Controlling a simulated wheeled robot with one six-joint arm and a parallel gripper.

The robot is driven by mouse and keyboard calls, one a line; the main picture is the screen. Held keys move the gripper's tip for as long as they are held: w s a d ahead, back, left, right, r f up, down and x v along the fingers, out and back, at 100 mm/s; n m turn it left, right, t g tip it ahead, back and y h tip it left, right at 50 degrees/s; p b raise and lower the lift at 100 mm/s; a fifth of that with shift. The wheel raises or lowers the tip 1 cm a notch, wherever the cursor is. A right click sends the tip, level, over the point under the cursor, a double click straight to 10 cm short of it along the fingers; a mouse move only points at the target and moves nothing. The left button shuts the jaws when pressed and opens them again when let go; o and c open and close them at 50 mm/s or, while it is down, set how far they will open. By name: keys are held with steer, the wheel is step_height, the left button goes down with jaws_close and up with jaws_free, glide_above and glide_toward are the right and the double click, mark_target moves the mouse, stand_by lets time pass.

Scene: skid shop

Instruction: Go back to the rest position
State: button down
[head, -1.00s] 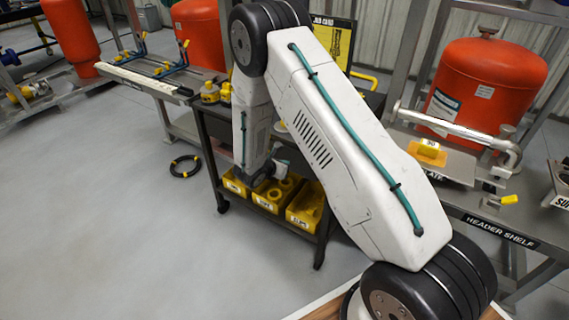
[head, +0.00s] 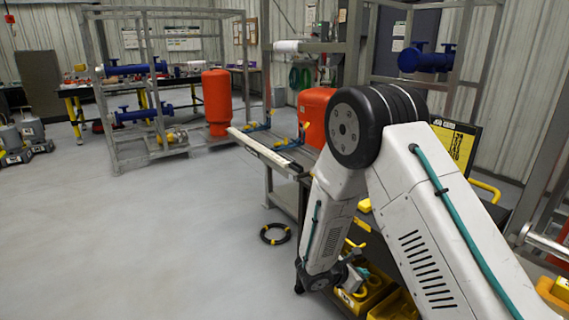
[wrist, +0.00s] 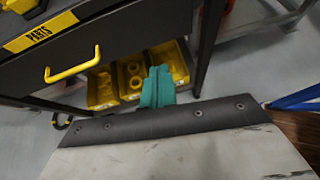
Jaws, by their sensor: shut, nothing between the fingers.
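My arm hangs in front of the dark cart at the right of the head view, bent at the elbow with the forearm pointing down. In the wrist view my gripper (wrist: 157,88) shows as teal fingers closed together with nothing held. It appears in front of the yellow bins (wrist: 103,90) on the cart's lower shelf. In the head view the fingers are too small and partly covered to make out clearly.
A cart drawer (wrist: 100,45) with a yellow handle (wrist: 74,66) is close by. A black hose ring (head: 275,233) lies on the floor beside the cart. A red tank (head: 216,102) and a rack of blue parts stand behind. Open floor fills the left.

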steer(key=s+r+m+g+y, duration=0.1)
steer(key=s+r+m+y, duration=0.4)
steer(key=s+r+m, duration=0.6)
steer(key=s+a+r+m+g+y, duration=0.1)
steer(key=s+r+m+y, duration=0.5)
steer(key=s+r, duration=1.5)
steer(key=s+m+g, duration=0.1)
steer(key=m, duration=0.4)
steer(key=shift+s+r, duration=0.25)
steer(key=shift+r, duration=0.15)
